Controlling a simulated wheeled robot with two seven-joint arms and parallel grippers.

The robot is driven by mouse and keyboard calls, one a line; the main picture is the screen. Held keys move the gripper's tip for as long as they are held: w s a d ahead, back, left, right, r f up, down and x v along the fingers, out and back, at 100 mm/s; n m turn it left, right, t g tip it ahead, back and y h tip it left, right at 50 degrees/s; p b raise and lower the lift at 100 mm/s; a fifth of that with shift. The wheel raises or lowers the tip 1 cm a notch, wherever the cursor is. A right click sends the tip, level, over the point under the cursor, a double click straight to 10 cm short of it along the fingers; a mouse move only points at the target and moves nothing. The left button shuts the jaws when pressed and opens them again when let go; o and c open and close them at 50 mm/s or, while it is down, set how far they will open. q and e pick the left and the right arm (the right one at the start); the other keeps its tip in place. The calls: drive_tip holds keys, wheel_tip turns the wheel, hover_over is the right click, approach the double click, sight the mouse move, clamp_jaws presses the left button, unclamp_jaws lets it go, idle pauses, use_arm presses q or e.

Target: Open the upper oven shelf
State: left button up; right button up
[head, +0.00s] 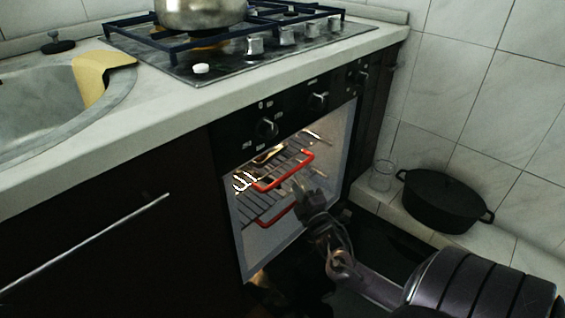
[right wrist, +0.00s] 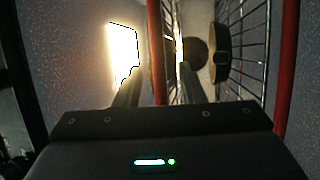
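The oven (head: 232,228) stands open and lit inside. Its upper shelf (head: 284,166) is a wire rack with a red front handle (head: 309,162), and it sits inside the oven. A lower shelf (head: 262,207) with a similar red handle (head: 276,217) is below it. My right gripper (head: 303,186) is at the oven opening, close to the upper handle. In the right wrist view its two fingers (right wrist: 160,80) are apart, with a red bar (right wrist: 154,45) running between them; contact cannot be told. My left gripper is out of view.
A second red bar (right wrist: 287,60) and a wire rack (right wrist: 245,50) lie to the right in the wrist view. A black pot (head: 440,203) and a glass (head: 381,175) stand on the ledge at right. A hob (head: 235,55) and counter (head: 165,97) are above.

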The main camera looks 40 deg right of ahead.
drive_tip(key=b+x, duration=0.2)
drive_tip(key=x, duration=0.5)
drive_tip(key=shift+w+b, duration=0.15)
drive_tip(key=shift+b, duration=0.2)
drive_tip(key=shift+r, duration=0.15)
clamp_jaws()
